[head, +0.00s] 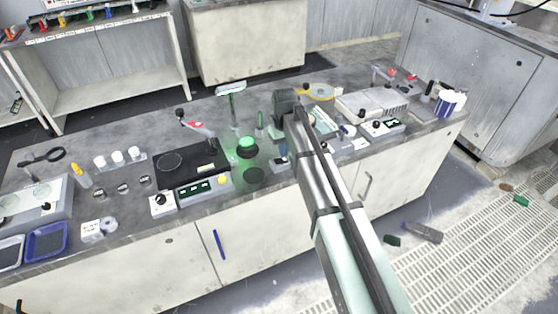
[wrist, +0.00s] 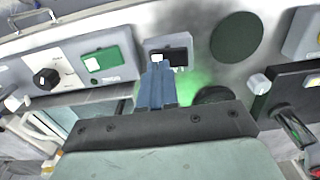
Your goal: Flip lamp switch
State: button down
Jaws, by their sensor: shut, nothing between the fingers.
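A small grey box with a black panel and a white switch piece (wrist: 157,58) sits at the bench's front edge, at the upper middle of the wrist view. It looks like the lamp switch. My gripper (wrist: 157,70) has its blue fingers together and empty, with the tips right at the box, overlapping the lower edge of the black panel. I cannot tell whether they touch it. In the head view the box (head: 281,162) is small and partly hidden by my arm.
A grey box with a black knob and green screen (wrist: 90,62) is left of my fingers in the wrist view. A black disc (wrist: 236,37) lies to the right. In the head view, a black instrument (head: 185,163) stands left of the dome and a control box (head: 380,127) to the right.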

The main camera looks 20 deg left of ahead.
jog(key=shift+r, duration=2.65)
